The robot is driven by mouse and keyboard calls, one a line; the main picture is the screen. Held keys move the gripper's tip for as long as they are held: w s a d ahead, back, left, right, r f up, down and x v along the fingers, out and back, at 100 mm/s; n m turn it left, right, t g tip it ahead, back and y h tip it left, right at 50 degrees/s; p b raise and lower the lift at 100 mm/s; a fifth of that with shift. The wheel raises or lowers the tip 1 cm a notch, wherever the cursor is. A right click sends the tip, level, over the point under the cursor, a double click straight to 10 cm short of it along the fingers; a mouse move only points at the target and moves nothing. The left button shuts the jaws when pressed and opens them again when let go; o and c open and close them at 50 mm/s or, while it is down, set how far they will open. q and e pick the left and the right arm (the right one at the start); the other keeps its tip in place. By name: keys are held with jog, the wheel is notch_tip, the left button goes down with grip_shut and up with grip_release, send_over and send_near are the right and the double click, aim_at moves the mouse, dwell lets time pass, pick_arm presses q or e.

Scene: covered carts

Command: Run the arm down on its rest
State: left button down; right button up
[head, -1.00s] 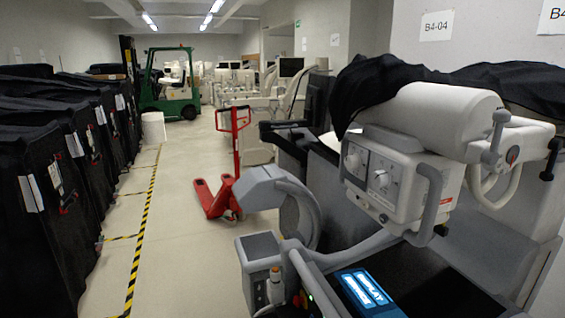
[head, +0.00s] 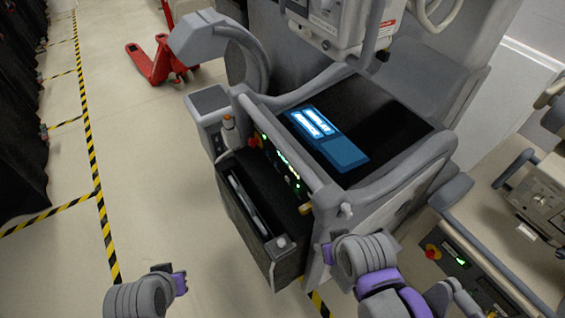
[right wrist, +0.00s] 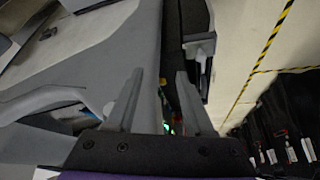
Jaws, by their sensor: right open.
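The grey mobile X-ray cart fills the middle of the head view, with a lit blue display (head: 318,130) on its dark top. The lower part of the white tube head (head: 335,20) shows at the top edge; the upper part is out of frame. A curved grey arm piece (head: 215,40) stands at the cart's back left. My right gripper (head: 327,254) is by the cart's near right corner, below the handle rail. In the right wrist view its two fingers (right wrist: 160,80) are apart, with nothing visible held. My left gripper (head: 181,283) is low over the floor, left of the cart, its jaws unclear.
A second machine (head: 540,205) stands close on the right. A red pallet truck (head: 160,60) is behind at the left. Yellow-black tape (head: 95,160) marks the floor beside black-covered carts (head: 20,130). Floor left of the cart is clear.

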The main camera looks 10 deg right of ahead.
jog(key=shift+c, duration=0.3)
grip_shut()
dwell(1.6)
